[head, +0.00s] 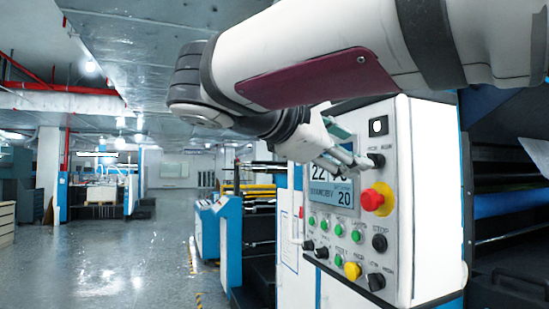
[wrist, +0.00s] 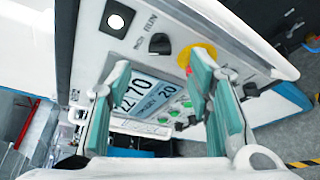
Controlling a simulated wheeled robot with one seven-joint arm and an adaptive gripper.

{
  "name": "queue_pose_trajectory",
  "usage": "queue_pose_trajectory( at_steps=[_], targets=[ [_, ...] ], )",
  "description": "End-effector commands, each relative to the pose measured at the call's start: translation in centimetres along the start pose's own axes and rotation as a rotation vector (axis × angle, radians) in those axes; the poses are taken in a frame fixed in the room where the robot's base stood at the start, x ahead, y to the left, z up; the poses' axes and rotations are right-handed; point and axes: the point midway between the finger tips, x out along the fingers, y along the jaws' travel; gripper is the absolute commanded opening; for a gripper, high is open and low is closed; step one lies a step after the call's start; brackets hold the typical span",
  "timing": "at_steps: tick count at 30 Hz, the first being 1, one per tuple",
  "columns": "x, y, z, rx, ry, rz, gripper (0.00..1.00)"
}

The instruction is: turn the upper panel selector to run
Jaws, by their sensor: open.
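The white control panel (head: 403,190) faces left in the head view and fills the middle of the wrist view. Its upper selector (head: 377,160) is a small black knob above the red stop button; it also shows in the wrist view (wrist: 160,43). My gripper (head: 359,161) is open and empty in front of the panel. In the wrist view the fingers (wrist: 154,68) are spread, with the selector showing beyond and between their tips. No contact with the selector is visible.
A red stop button (head: 377,199) on a yellow ring is just below the selector, partly behind a finger in the wrist view. The screen (head: 340,193), green buttons (head: 325,224) and a lower black selector (head: 376,282) share the panel. Open floor (head: 130,270) lies left.

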Motion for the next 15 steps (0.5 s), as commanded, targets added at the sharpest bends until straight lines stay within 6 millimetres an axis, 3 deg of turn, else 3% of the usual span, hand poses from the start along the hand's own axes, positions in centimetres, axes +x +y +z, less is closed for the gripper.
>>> queue_pose_trajectory(
  at_steps=[6, 15],
  targets=[
    [4.0, -0.1, 0.1, 0.000, -0.002, -0.002, 0.47],
    [6.5, 0.0, 0.1, 0.001, 0.000, -0.001, 0.47]
  ],
)
